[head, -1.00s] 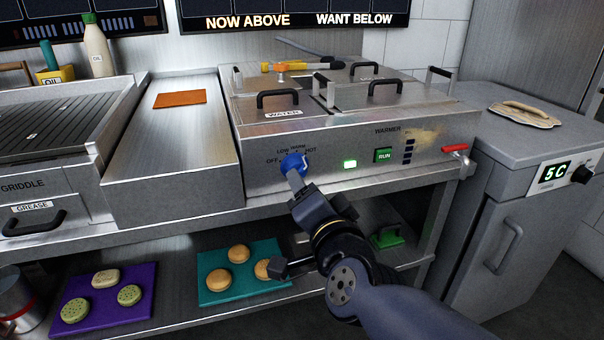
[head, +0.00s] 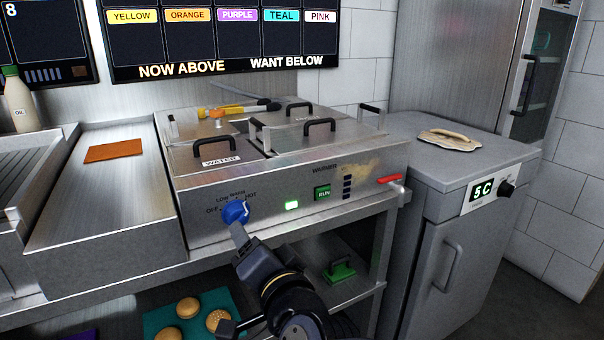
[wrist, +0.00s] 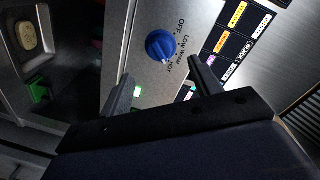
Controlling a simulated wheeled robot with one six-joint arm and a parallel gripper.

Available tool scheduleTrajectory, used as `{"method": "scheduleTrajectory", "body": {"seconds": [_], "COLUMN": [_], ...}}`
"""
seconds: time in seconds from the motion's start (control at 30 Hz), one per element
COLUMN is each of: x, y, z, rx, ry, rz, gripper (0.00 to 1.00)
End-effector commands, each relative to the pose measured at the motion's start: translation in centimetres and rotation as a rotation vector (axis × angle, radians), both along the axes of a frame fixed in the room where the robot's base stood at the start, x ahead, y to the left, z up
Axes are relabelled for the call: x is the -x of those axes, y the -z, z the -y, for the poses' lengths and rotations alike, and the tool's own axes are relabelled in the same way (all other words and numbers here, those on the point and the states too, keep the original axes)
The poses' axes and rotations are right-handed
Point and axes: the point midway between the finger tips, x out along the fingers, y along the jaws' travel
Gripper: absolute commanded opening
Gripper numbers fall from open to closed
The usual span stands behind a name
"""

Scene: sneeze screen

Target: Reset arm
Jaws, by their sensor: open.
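My gripper (head: 240,236) is in front of the warmer's front panel, close to the blue knob (head: 235,212). In the wrist view my gripper (wrist: 165,82) has its two fingers well apart, with nothing between them. The blue knob (wrist: 160,46) lies beyond the fingertips in that view, and a gap seems to separate them. The knob's pointer is toward HOT. The green light (head: 291,205) and the green RUN button (head: 322,192) on the panel are lit. My arm extends down out of the head view.
A fridge (head: 440,250) reading 5C stands at the right. An orange slab (head: 114,151) lies left.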

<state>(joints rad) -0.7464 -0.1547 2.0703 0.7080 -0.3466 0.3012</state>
Motion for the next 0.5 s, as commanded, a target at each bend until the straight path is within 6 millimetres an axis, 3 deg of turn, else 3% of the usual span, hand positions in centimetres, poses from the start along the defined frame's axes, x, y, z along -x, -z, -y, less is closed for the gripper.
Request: {"method": "scheduleTrajectory", "body": {"seconds": [0.5], "x": [-6.7], "y": [0.8], "z": [-3.8], "rx": [0.001], "ry": [0.000], "rz": [-0.001], "gripper": [0.60]}}
